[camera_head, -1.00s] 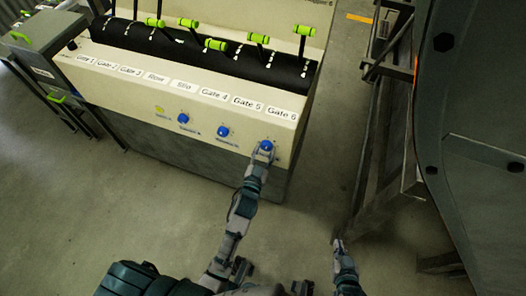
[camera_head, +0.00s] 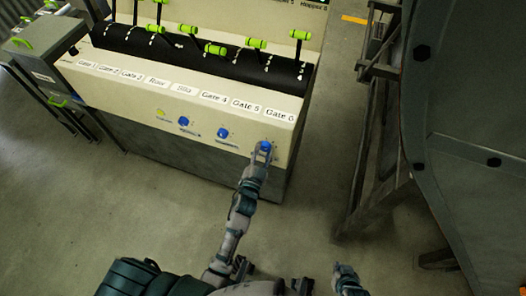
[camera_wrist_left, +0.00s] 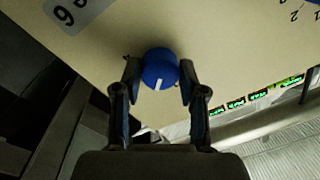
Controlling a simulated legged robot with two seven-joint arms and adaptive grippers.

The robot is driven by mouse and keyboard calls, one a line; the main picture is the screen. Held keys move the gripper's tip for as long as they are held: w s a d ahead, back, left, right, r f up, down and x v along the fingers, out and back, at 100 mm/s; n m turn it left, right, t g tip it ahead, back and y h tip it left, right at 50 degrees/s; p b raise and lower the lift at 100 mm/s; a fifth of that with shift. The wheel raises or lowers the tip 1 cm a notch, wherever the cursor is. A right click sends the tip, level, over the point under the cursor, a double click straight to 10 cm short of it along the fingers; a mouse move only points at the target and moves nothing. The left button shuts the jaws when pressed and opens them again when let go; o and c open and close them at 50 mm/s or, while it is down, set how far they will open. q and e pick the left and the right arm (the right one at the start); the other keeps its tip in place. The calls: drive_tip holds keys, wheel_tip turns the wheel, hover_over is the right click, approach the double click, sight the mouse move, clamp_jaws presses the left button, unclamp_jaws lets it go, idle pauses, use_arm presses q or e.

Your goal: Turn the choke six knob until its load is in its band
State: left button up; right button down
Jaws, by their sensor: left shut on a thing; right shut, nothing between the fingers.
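A blue knob (camera_head: 265,146) with a white pointer line sits on the cream front panel of the console, at the far right of the row of knobs, below the Gate 6 label. My left gripper (camera_head: 261,153) reaches it from below. In the left wrist view the knob (camera_wrist_left: 160,70) lies between the fingertips of my left gripper (camera_wrist_left: 158,75), which is shut on it. The knob's scale and any load reading are too small or hidden to read. My right gripper (camera_head: 345,272) is shut and empty, low over the floor at the bottom of the head view.
Green-handled levers (camera_head: 256,43) stand above. A dark machine (camera_head: 470,120) fills the right side. Floor between is clear.

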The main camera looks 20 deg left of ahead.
use_arm(q)
drive_tip(key=shift+d+r, duration=0.1)
drive_tip(key=shift+r, duration=0.05)
drive_tip(key=o, duration=1.1)
drive_tip(key=shift+o, duration=0.2)
drive_tip(key=s, duration=1.1)
drive_tip(key=shift+s+d+f, duration=0.15)
drive_tip(key=shift+s+f, duration=0.25)
drive_tip(key=shift+f, duration=0.05)
